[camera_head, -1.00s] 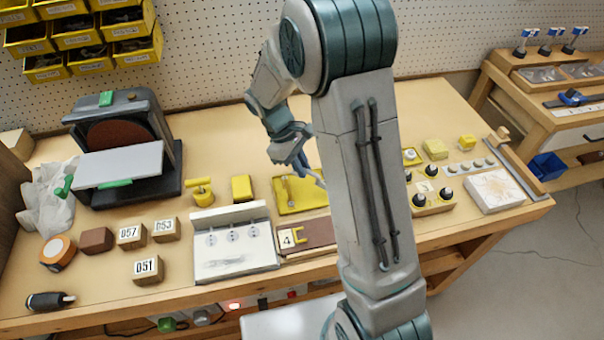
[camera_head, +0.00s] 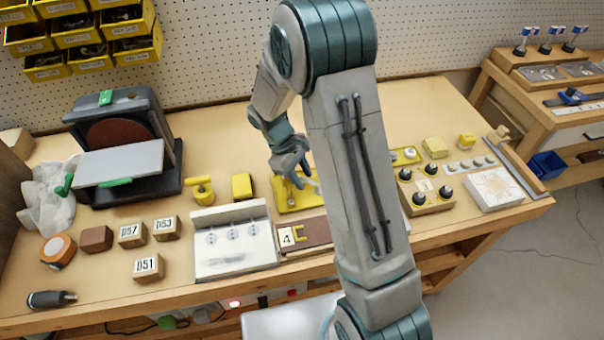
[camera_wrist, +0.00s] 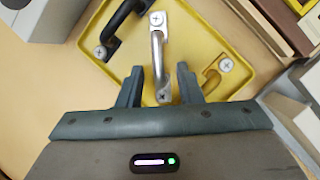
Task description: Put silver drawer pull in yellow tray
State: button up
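The yellow tray (camera_wrist: 205,45) lies flat on the bench; it also shows in the head view (camera_head: 288,205), partly hidden by my arm. In the wrist view the silver drawer pull (camera_wrist: 157,58) lies over the tray's yellow surface, with a screw at each end. A black pull (camera_wrist: 118,22) is to its left and a brass-coloured pull (camera_wrist: 212,80) to its right. My gripper (camera_wrist: 159,75) is open above the tray, with the silver pull between its fingers and a gap on each side. It is low over the tray in the head view (camera_head: 296,175).
A small yellow block (camera_head: 242,186) and a yellow clamp-like piece (camera_head: 201,190) stand left of the tray. A white-topped panel (camera_head: 233,245) and a brown board (camera_head: 318,232) lie in front. A sander (camera_head: 125,150) stands at the back left. Knob blocks (camera_head: 430,195) are to the right.

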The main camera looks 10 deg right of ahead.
jog(key=shift+r, duration=0.1)
jog(key=v, duration=1.1)
jog(key=s+d+r+m+t+y, duration=0.2)
jog(key=s+r+m, duration=0.2)
jog(key=s, duration=0.6)
jog(key=s+d+r+m+t+y, duration=0.2)
jog(key=s+r+m, duration=0.3)
jog(key=s, duration=0.5)
jog(key=shift+s+d+t, duration=0.25)
jog(key=shift+d+t, duration=0.45)
jog(key=shift+d, duration=0.1)
